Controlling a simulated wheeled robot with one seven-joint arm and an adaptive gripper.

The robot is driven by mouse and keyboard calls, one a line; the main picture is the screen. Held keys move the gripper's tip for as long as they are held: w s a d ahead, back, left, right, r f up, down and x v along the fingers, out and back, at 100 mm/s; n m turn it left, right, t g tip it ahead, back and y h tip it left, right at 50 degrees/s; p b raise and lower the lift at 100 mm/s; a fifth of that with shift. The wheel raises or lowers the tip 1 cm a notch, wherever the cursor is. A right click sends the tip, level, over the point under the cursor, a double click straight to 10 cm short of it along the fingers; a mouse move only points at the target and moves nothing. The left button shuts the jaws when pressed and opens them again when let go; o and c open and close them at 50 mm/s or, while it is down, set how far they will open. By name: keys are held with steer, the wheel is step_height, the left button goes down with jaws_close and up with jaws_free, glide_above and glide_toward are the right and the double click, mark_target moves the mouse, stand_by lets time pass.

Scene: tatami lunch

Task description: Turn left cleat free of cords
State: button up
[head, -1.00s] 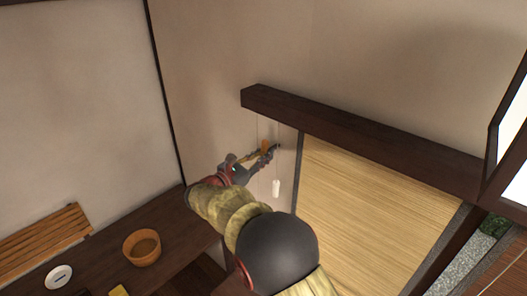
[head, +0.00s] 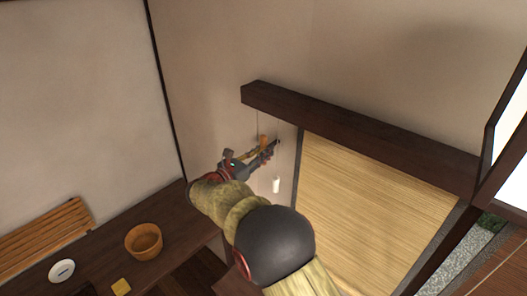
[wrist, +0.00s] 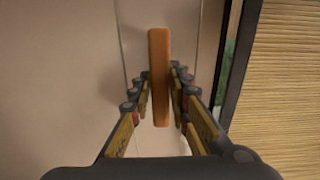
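An orange-brown wooden cleat (wrist: 158,75) stands upright on the plaster wall in the wrist view; it shows small above my gripper in the head view (head: 263,141). My gripper (wrist: 161,80) reaches up to it, with one finger on each side. Narrow gaps seem to show between fingers and cleat, so it looks open around it. One thin cord (wrist: 122,40) hangs left of the cleat and another (wrist: 200,35) right of it. I see no cord wound over the cleat's visible face. Its back is hidden. I see just one cleat.
A white cord pull (head: 276,185) hangs below the gripper. A dark beam (head: 360,138) runs above a woven blind (head: 375,200) at right. A dark counter (head: 185,215) at lower left holds a wooden bowl (head: 143,242). Open wall lies left of the cleat.

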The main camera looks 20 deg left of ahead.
steer(key=o, duration=0.4)
steer(key=shift+c, duration=0.2)
steer(key=v, duration=1.2)
steer(key=shift+a, duration=0.1)
